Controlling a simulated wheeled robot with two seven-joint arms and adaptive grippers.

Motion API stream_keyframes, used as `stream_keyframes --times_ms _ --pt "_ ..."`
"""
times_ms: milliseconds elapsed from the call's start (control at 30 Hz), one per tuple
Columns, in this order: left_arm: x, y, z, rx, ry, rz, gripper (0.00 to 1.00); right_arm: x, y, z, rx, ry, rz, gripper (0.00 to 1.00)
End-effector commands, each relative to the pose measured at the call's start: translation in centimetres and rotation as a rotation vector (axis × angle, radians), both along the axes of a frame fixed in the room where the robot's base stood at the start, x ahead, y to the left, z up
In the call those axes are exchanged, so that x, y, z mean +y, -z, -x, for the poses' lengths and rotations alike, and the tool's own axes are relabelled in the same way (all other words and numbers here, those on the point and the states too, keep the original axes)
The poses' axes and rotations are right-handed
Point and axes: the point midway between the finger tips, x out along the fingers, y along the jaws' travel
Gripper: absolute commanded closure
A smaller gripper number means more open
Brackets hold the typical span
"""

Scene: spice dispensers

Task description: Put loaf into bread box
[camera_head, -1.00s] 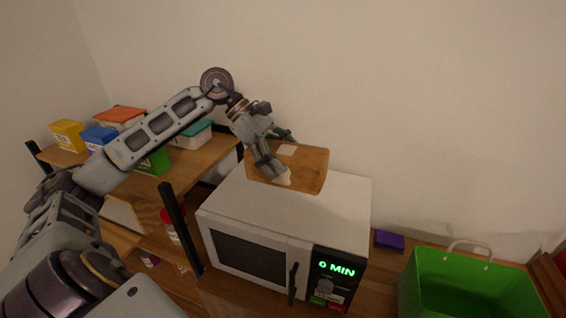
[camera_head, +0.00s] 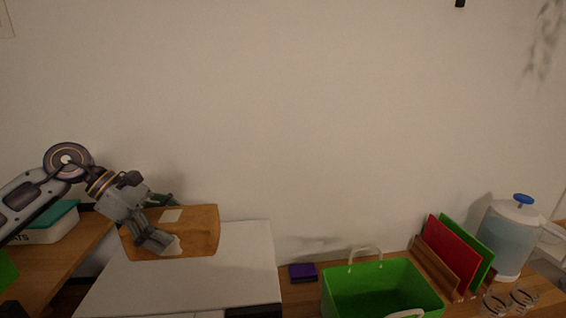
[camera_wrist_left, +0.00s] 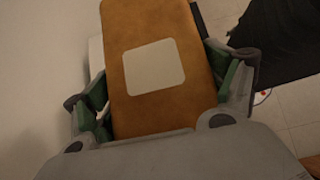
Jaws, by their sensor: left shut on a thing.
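The loaf (camera_head: 203,232) is a brown block with a pale square label, in the head view above the white microwave top at lower left. My left gripper (camera_head: 170,224) is shut on the loaf, with fingers on opposite sides of it. In the left wrist view the loaf (camera_wrist_left: 155,105) fills the space between the green-padded fingers. I cannot tell whether the loaf touches the microwave. No box marked as a bread box shows; an open green box (camera_head: 350,296) with white handles stands at lower right. My right gripper is not in view.
The white microwave (camera_head: 235,270) stands below the loaf. A purple block (camera_head: 302,272) lies beside the green box. To the right are a rack with red (camera_head: 452,252) and green boards, a drink dispenser (camera_head: 507,240) and glasses. A lidded tub (camera_head: 50,233) sits on the left shelf.

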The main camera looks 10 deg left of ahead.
Motion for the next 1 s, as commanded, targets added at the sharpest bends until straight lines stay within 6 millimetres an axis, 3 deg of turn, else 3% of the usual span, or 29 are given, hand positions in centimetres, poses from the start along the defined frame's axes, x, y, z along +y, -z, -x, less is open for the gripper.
stream_keyframes --times_ms 567,1000 --pt "0.1 0.1 0.1 0.001 -0.142 0.000 0.51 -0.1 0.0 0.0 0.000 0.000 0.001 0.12" --pt "1.3 1.1 -0.7 0.001 -0.330 0.000 0.51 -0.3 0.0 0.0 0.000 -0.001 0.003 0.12"
